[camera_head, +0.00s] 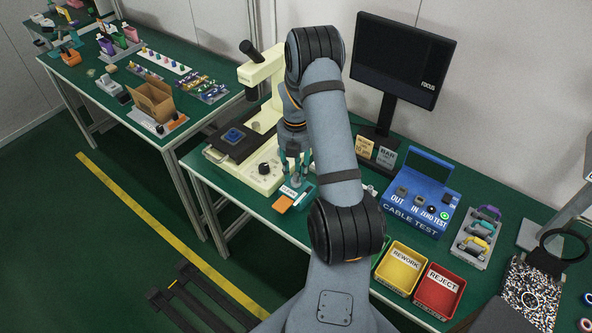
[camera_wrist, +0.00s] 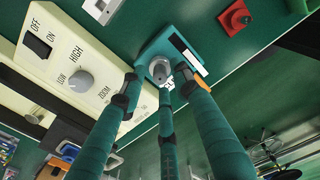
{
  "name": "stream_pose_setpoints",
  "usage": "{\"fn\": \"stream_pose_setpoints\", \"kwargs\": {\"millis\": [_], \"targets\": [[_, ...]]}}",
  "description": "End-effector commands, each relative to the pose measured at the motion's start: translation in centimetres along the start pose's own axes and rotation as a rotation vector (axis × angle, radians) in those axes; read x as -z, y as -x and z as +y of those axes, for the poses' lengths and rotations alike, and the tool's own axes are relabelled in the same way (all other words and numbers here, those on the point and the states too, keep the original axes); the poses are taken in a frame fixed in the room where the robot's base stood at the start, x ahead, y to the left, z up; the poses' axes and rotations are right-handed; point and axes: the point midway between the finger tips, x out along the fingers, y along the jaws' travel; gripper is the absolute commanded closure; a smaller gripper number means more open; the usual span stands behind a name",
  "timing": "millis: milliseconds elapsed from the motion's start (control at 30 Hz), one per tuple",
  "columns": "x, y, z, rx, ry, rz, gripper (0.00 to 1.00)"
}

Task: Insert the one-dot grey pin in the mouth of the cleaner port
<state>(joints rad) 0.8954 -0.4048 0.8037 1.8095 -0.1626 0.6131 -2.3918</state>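The cleaner port is a small teal block with a label reading CLEAN (camera_head: 291,191), on the green table just right of the cream microscope. In the wrist view the teal block (camera_wrist: 150,50) lies beyond the fingertips. My gripper (camera_head: 294,163) hangs just above it, pointing down. In the wrist view its teal fingers (camera_wrist: 162,80) stand apart around a short grey round piece (camera_wrist: 158,69), with gaps visible at its sides. I cannot tell whether this piece is the grey pin or the port's own mouth. No dot shows on it.
The microscope base (camera_wrist: 75,75) with its knob and switch stands close to the left finger. A blue cable tester (camera_head: 415,195), yellow bin (camera_head: 400,268) and red bin (camera_head: 438,291) stand to the right. A small red fixture (camera_wrist: 235,18) shows in the wrist view.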

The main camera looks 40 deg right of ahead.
Motion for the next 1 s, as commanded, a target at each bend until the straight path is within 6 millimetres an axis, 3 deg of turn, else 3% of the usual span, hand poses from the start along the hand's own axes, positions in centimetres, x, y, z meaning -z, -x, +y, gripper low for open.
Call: {"fn": "stream_pose_setpoints", "kwargs": {"millis": [433, 800, 1000], "targets": [[-0.1, 0.8, 0.1, -0.003, 0.0, -0.002, 0.64], [-0.1, 8.2, 0.1, -0.005, -0.001, -0.004, 0.64], [0.0, 11.1, 0.1, -0.002, 0.0, -0.002, 0.64]]}}
